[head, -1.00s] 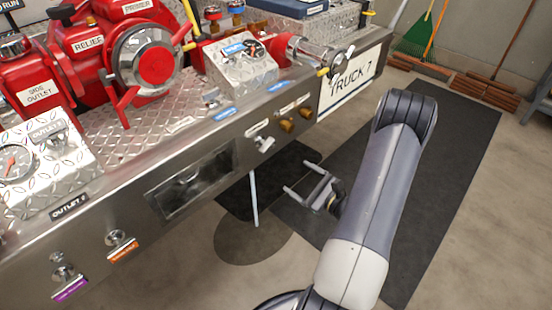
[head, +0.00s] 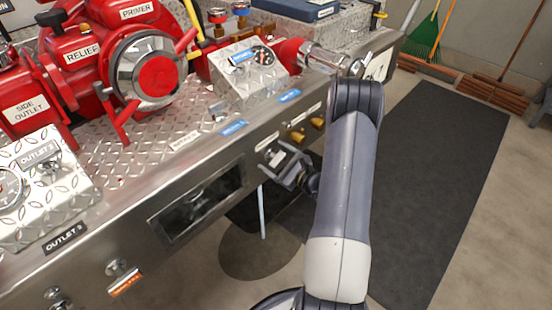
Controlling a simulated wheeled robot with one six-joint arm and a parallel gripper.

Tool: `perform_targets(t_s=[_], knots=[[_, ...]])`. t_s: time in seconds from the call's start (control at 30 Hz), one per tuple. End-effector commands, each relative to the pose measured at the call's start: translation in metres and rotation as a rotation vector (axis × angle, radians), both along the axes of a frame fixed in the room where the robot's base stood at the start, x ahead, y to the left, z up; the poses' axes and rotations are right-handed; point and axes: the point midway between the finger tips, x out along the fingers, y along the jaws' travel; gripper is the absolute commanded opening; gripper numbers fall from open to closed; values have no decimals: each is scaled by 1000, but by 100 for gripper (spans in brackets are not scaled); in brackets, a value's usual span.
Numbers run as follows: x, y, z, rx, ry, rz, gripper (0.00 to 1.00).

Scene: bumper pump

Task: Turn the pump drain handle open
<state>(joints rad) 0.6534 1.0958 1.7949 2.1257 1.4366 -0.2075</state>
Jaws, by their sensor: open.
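A small chrome handle (head: 274,157) sits on the front face of the steel panel, below a white label too small to read. It is probably the pump drain handle. My gripper (head: 280,166) is in front of it, fingers pointing left toward the panel. The fingers are open and appear to lie close around or beside the handle. They hide part of it, and I cannot tell whether they touch it.
Two brass fittings (head: 308,130) sit just right of the handle. A recessed dark window (head: 197,201) lies left of it. A light rod (head: 262,212) hangs below the panel. Black mats (head: 440,170) cover clear floor at right.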

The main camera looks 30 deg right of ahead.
Motion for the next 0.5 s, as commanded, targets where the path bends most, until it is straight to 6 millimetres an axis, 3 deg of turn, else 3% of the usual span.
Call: perform_targets(t_s=[0.17,0.5], knots=[[0,0,0,0,0,0,80],[0,0,0,0,0,0,52]])
